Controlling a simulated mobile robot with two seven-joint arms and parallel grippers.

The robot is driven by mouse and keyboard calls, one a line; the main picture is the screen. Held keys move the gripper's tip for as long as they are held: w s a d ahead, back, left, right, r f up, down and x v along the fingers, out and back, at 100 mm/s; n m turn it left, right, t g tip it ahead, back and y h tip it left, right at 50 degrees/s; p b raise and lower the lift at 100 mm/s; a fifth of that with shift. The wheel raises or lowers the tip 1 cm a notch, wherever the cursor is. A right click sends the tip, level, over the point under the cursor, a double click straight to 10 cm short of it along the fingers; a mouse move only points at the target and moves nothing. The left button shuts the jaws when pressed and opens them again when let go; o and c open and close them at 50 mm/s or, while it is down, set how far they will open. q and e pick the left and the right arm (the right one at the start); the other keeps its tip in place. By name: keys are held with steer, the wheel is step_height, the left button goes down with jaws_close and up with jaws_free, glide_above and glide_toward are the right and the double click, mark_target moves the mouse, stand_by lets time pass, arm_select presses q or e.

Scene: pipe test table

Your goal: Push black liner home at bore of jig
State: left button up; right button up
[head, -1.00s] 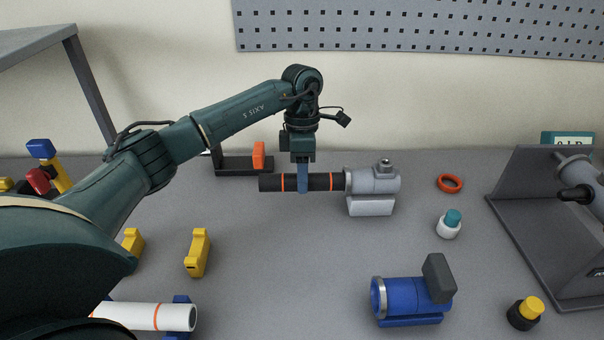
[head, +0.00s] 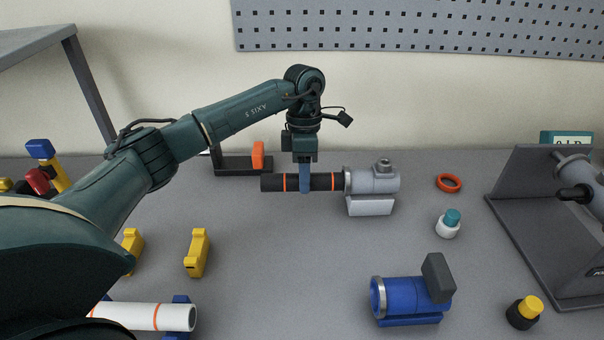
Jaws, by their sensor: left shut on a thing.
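The black liner (head: 270,183) is a dark tube with two orange rings. It lies level, and its right end meets the bore at the left face of the grey jig (head: 372,188). How deep its end sits in the bore is hidden by the jig's collar. My left gripper (head: 305,188) comes down from above and is shut on the liner between the two rings. The right ring shows close to the jig's collar. My right gripper is not in view.
A blue jig (head: 405,297) stands at the front, and a white pipe (head: 140,315) lies front left. Yellow supports (head: 197,253) stand on the left. An orange ring (head: 449,182) and a white bottle (head: 448,225) are right of the grey jig. The middle table is clear.

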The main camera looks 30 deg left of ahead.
arm_select(q)
steer(key=shift+w+d, duration=0.15)
steer(key=shift+d, duration=0.15)
steer(key=shift+w+d, duration=0.3)
steer(key=shift+d, duration=0.15)
steer(key=shift+w+d+r, duration=0.1)
steer(key=shift+w+d, duration=0.1)
steer(key=shift+d, duration=0.15)
steer(key=o, duration=1.2)
steer(key=shift+a, duration=0.1)
step_height(320, 180, up, 13)
steer(key=w+a, duration=0.1)
steer(key=w, duration=0.1)
steer(key=shift+a, duration=0.15)
